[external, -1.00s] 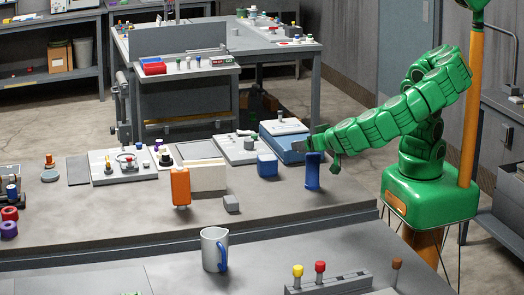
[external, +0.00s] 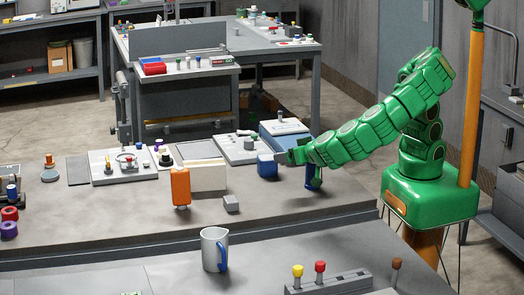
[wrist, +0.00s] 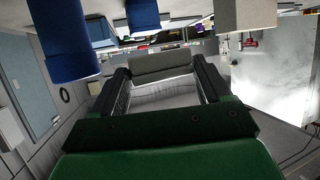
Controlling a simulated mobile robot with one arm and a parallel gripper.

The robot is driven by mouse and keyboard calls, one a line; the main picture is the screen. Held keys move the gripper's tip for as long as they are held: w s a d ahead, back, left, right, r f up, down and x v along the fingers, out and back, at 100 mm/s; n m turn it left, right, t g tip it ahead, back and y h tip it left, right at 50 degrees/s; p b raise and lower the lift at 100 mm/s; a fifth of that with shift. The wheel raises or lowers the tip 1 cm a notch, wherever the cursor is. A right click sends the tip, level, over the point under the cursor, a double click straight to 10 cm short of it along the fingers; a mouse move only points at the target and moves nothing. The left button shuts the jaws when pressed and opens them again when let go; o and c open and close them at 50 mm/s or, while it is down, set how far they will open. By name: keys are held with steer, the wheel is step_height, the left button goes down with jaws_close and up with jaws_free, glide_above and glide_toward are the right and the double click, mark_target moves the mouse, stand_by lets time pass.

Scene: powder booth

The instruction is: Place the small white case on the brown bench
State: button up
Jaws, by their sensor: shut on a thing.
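My gripper (external: 284,158) reaches left over the bench, low beside the blue box, and is shut on a small pale thing. In the wrist view a pale grey block (wrist: 158,65) spans the fingertips of my gripper (wrist: 160,82); it looks like the small white case, seen mostly edge-on. In the external view it is too small to make out clearly. The bench with a brownish-grey top (external: 110,215) lies below my gripper and looks like the brown bench.
A blue upright object (external: 311,180) stands under my forearm, partly hidden.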

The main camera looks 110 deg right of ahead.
glide_above(269, 198)
steer(key=s, duration=0.2)
steer(key=f, duration=0.5)
steer(key=shift+w, duration=0.25)
steer(key=shift+w+f, duration=0.75)
steer(key=shift+f, duration=1.6)
steer(key=shift+f, duration=0.15)
steer(key=o, duration=1)
steer(key=shift+f+v, duration=0.2)
steer(key=shift+v, duration=3.7)
steer(key=shift+c, duration=0.3)
